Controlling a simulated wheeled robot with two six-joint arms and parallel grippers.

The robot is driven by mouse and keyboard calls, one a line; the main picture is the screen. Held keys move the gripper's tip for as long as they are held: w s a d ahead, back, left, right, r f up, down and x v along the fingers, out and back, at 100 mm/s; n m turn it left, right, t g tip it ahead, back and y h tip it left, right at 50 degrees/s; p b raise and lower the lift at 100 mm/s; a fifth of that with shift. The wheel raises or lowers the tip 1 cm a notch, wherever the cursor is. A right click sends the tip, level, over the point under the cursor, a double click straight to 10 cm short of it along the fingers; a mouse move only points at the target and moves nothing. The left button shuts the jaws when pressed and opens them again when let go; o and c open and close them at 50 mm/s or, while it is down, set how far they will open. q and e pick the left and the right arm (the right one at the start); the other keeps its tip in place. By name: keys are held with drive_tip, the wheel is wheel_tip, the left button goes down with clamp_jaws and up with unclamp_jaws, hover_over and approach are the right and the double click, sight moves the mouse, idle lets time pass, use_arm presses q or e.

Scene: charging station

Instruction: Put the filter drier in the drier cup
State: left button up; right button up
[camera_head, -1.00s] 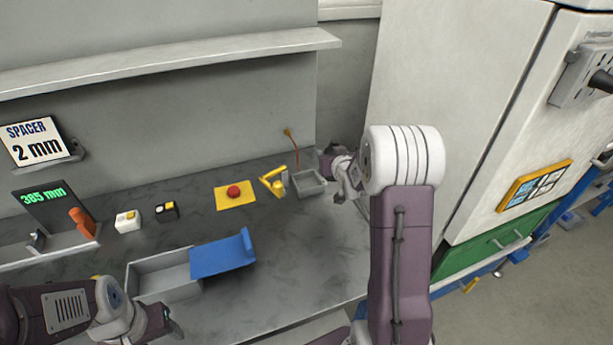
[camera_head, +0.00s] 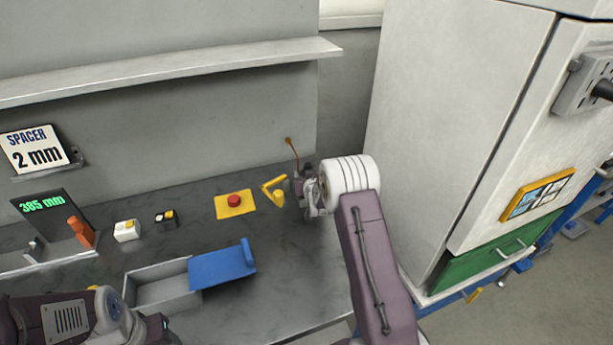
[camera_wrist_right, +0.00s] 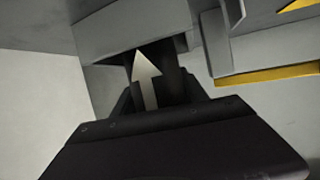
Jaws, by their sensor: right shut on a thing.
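In the right wrist view a dark piece with a white arrow (camera_wrist_right: 147,78), which looks like the filter drier, sits at my right gripper (camera_wrist_right: 160,95). The gripper is shut on it. Its far end meets or overlaps a grey block (camera_wrist_right: 125,25); I cannot tell whether they touch, or whether this block is the drier cup. In the head view my right gripper (camera_head: 308,200) is at the back right of the bench, just right of a yellow bracket (camera_head: 274,190), and the held piece is hidden. My left gripper (camera_head: 160,332) is at the bottom left, its fingers unclear.
A grey bin (camera_head: 160,284) with a blue lid (camera_head: 222,264) lies at the front of the bench. A red button on a yellow plate (camera_head: 235,212) is left of the bracket. A white cabinet (camera_head: 450,110) stands at the right.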

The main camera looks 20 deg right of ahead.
drive_tip(key=shift+r, duration=0.1)
use_arm(q)
drive_tip(key=shift+f, duration=0.2)
use_arm(e)
drive_tip(key=o, duration=1.6)
drive_tip(key=shift+f, duration=0.25)
use_arm(q)
drive_tip(key=shift+r, duration=0.25)
use_arm(e)
drive_tip(key=shift+s+r, duration=0.2)
drive_tip(key=shift+r, duration=0.15)
drive_tip(key=v, duration=1.1)
drive_tip(key=shift+s+a, duration=0.15)
drive_tip(key=shift+s, duration=0.2)
